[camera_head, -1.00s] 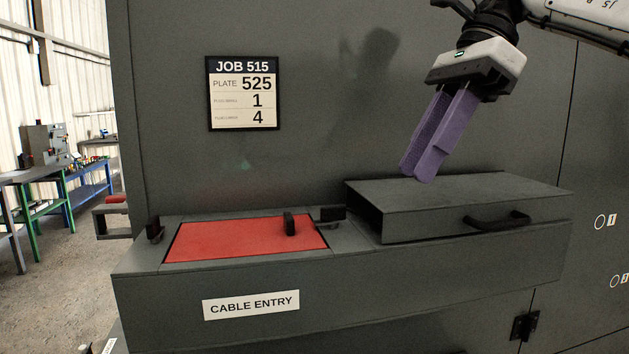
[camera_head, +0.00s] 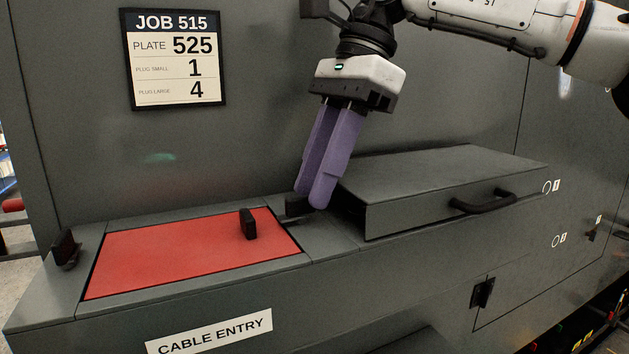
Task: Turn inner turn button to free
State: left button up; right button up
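The red plate (camera_head: 165,255) lies flat in the ledge opening, with a black upright grip (camera_head: 248,224) on it. A black turn button (camera_head: 297,207) sits at its right edge, beside the grey cover, partly hidden by my fingers. Another black turn button (camera_head: 66,249) stands at the plate's left end. My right gripper (camera_head: 311,200) points down with its purple fingertips at the right-hand button. The fingers look close together; whether they touch the button or have a gap around it cannot be told. My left gripper is out of view.
A grey box-like cover (camera_head: 440,185) with a black handle (camera_head: 484,203) sits on the ledge just right of my fingers. The grey wall with the job sign (camera_head: 174,60) rises behind. A cable entry label (camera_head: 209,333) is on the ledge front.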

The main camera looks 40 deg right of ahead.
jog(key=shift+a+f, duration=0.15)
jog(key=shift+f, duration=0.15)
jog(key=shift+w+f, duration=0.1)
grip_shut()
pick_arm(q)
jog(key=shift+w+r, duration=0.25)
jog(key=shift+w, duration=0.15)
